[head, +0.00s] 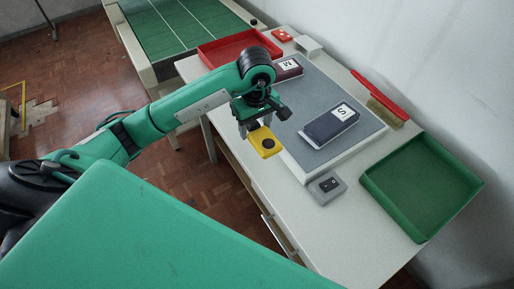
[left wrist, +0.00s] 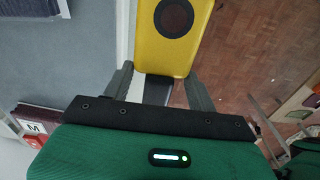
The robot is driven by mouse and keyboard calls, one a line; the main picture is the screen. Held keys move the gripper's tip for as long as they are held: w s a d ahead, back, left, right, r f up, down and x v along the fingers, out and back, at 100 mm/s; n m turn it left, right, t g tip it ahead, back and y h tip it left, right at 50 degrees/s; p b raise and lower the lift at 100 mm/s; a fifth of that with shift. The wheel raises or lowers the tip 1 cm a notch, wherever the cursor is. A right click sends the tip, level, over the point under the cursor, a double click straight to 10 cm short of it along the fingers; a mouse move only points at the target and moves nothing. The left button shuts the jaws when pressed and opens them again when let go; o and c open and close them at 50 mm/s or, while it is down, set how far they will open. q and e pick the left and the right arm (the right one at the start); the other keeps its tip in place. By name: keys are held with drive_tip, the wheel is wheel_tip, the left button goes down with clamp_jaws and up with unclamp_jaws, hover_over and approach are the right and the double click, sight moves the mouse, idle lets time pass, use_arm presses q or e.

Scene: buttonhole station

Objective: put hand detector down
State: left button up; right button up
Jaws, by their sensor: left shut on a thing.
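The hand detector (head: 265,145) is a yellow paddle with a dark round disc on its face. My left gripper (head: 250,128) is shut on its near end, and the detector hangs out over the left edge of the white table (head: 290,215), above the floor side. In the left wrist view the detector (left wrist: 160,55) sticks out ahead from between the two grey fingers of the gripper (left wrist: 158,88). My right gripper is in neither view.
A grey mat (head: 318,95) carries a dark folded garment marked S (head: 325,128) and another marked M (head: 284,70). A grey switch box (head: 327,188) stands near the front. Also there: green tray (head: 375,188), red tray (head: 203,53), red-handled brush (head: 385,105).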

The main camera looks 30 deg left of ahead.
use_arm(q)
hover_over(255, 156)
wheel_tip(255, 156, down, 6)
drive_tip(key=shift+d+f, duration=0.1)
drive_tip(key=shift+f, duration=0.05)
drive_tip(key=shift+f+p, duration=0.3)
drive_tip(key=shift+f, duration=0.3)
wheel_tip(255, 156, down, 3)
drive_tip(key=shift+f, duration=0.3)
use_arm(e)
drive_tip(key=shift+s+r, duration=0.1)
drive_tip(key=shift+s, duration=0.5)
use_arm(q)
drive_tip(key=shift+f, duration=0.2)
